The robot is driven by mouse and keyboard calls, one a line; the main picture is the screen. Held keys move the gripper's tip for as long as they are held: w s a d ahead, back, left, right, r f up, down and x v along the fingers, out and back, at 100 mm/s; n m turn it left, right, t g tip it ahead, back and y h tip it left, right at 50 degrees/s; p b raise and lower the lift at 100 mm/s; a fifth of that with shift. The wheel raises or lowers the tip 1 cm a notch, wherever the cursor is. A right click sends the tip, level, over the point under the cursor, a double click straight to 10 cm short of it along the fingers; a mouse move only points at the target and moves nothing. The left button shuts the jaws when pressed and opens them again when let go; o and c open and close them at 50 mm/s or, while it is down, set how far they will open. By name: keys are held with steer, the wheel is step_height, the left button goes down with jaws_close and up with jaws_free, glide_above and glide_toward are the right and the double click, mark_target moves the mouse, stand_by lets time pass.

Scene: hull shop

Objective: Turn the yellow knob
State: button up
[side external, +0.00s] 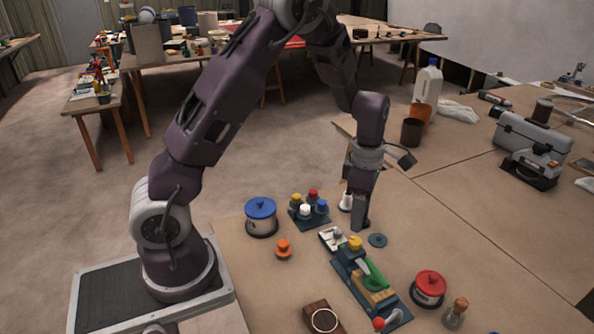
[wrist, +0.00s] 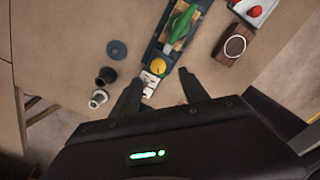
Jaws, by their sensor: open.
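The yellow knob (side external: 355,243) sits at the near-arm end of a long dark blue board (side external: 394,303) that also carries a green part (side external: 375,277). In the wrist view the yellow knob (wrist: 159,67) is just beyond my fingertips, roughly centred between them. My gripper (side external: 361,222) points down just behind the knob and above the table; it is apart from the knob. In the wrist view my gripper (wrist: 158,82) has its two fingers spread with nothing held. A small white plate (side external: 332,239) lies beside the knob.
A blue-lidded pot (side external: 261,217), a peg board (side external: 309,217) and an orange knob (side external: 283,249) stand left. A red-lidded pot (side external: 429,289) stands right. A blue-grey ring (side external: 378,240) lies close by.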

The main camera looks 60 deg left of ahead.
steer(key=s+d+r+m+t, duration=0.2)
steer(key=s+d+r+m, duration=0.1)
steer(key=s+r+m, duration=0.6)
steer(key=s+d+r+m+t, duration=0.2)
steer(key=s+d+r+m, duration=0.1)
steer(key=s+r+m, duration=0.6)
steer(key=r+m, duration=0.1)
steer(key=m, duration=0.2)
steer(key=shift+s+d+r+h, duration=0.15)
steer(key=shift+s+d+h, duration=0.05)
steer(key=shift+s+h, duration=0.1)
steer(key=s+m+t, duration=0.1)
steer(key=s+m, duration=0.3)
steer(key=m, duration=0.1)
steer(key=shift+s+a+y, duration=0.15)
steer(key=shift+s+y, duration=0.25)
